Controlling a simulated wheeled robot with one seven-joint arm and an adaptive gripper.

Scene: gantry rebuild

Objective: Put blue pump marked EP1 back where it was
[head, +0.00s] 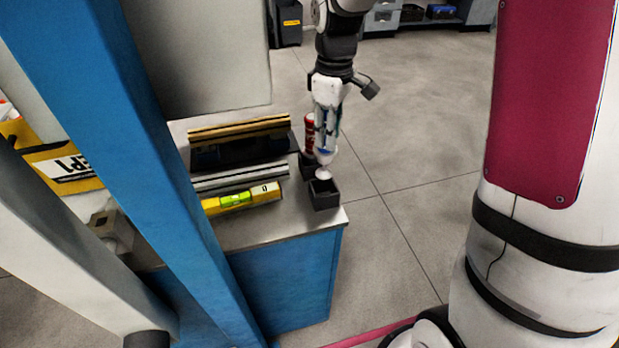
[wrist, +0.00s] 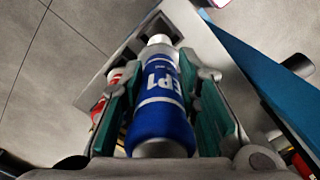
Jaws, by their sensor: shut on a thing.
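The blue pump marked EP1 (wrist: 162,105) has a blue body and white ends; its lettering shows in the wrist view. My gripper (wrist: 165,115) is shut on it, with a green-lined finger on each side. In the head view my gripper (head: 327,112) holds the pump (head: 325,148) roughly upright, white tip down. The tip is over a small dark square holder (head: 325,199) at the corner of the bench. The tip looks to be at or just above the holder's opening; I cannot tell if it touches.
A red pump-like thing (head: 309,132) stands just behind, in a second dark holder (head: 306,166). On the bench (head: 235,233) lie a yellow spirit level (head: 242,198), metal bars (head: 240,176) and a long brush-like tool (head: 238,130). A blue post (head: 125,140) rises at the left.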

